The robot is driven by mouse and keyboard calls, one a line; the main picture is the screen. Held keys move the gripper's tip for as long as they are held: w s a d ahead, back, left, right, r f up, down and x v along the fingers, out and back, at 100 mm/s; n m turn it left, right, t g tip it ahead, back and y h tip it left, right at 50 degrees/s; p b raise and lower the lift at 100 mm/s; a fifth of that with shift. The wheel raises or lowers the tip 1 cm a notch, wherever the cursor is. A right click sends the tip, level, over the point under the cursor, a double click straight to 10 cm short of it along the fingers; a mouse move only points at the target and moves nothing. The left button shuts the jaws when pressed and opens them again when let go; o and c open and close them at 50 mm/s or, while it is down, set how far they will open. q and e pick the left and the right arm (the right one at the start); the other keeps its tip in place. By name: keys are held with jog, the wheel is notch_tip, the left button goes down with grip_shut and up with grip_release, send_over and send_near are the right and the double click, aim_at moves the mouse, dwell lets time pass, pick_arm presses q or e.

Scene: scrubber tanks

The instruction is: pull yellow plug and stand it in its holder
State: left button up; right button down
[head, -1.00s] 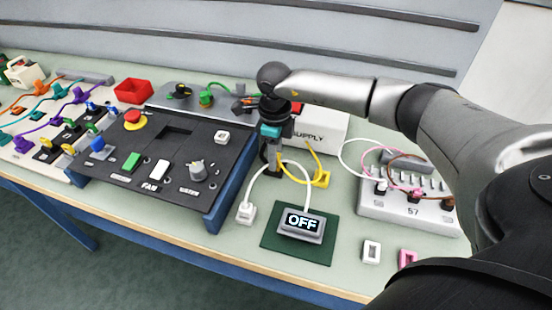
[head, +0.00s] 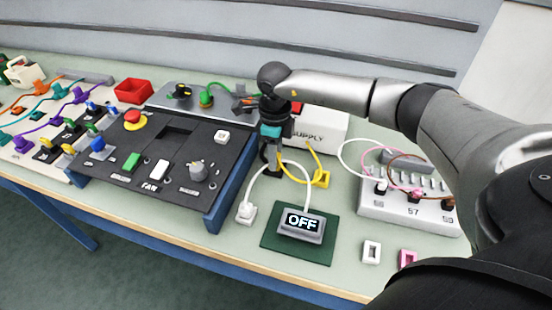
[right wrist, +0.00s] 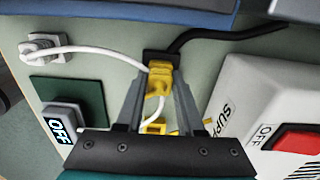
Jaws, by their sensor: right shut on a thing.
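The yellow plug (right wrist: 158,80) is between the fingers of my right gripper (right wrist: 158,88) in the right wrist view. My right gripper (head: 270,160) is shut on it. The plug sits at a black socket block (right wrist: 160,58); I cannot tell how deep it is seated. A yellow holder-like block (head: 322,179) stands on the table to the right of the gripper in the head view, with yellow cord beside it. In the wrist view this block (right wrist: 153,127) shows partly, below the plug. The plug is mostly hidden in the head view. My left gripper is not in view.
A white cord runs from a white plug (head: 245,213) past the gripper to the OFF display (head: 302,223) on a green mat (head: 270,241). The white supply box (head: 325,128) stands behind. The black control panel (head: 215,165) is left; a socket strip (head: 390,209) is right.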

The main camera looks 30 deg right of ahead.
grip_release()
dwell(0.4)
jog(key=shift+r, duration=0.1)
notch_tip(320, 180, up, 15)
jog(key=p, duration=0.1)
jog(key=shift+p, duration=0.3)
